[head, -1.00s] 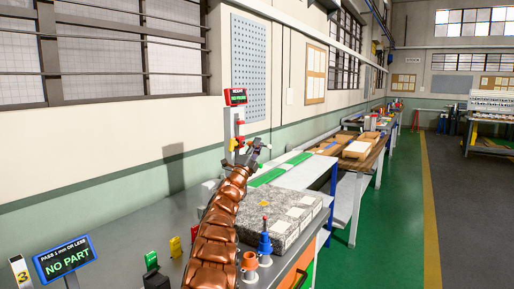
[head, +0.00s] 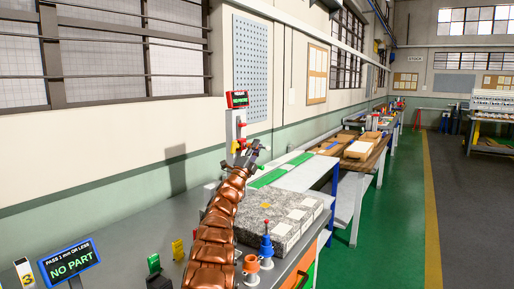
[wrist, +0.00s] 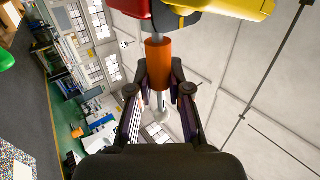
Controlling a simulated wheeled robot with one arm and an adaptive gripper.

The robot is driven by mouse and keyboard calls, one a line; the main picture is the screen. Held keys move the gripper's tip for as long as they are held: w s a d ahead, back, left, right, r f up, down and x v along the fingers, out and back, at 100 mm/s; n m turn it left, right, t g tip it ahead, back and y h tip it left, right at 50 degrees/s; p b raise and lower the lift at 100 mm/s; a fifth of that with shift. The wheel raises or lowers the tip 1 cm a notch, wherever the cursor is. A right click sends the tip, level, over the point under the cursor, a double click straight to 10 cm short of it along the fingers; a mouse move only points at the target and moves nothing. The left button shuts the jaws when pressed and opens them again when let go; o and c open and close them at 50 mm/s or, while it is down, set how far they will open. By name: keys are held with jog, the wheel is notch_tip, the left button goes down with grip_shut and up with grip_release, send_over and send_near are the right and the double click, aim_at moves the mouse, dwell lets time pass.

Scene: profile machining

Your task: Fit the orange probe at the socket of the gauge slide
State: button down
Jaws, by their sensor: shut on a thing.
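My gripper (wrist: 158,78) is shut on the orange probe (wrist: 158,62), an orange cylinder with a pale metal stem (wrist: 161,101) between the fingers. In the wrist view the probe's far end is right by the red part (wrist: 137,12) and yellow part (wrist: 243,8) of the gauge slide. A short grey piece shows at that end; I cannot tell whether it is seated in a socket, which is hidden. In the head view my gripper (head: 250,153) is beside the gauge's upright, below its red-framed display (head: 238,99). The probe is too small to make out there.
A speckled stone block (head: 262,222) lies on the bench right of my arm. In front of it stand an orange holder (head: 251,264) and a blue holder (head: 266,246). A sign reading "NO PART" (head: 70,262) and yellow (head: 178,250) and green (head: 154,263) pieces are at front left.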

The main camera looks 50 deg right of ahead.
jog(key=shift+w+p, duration=0.5)
jog(key=c, duration=1)
grip_release()
jog(key=shift+a, duration=0.1)
jog(key=shift+t, duration=0.3)
jog(key=shift+v, duration=3.7)
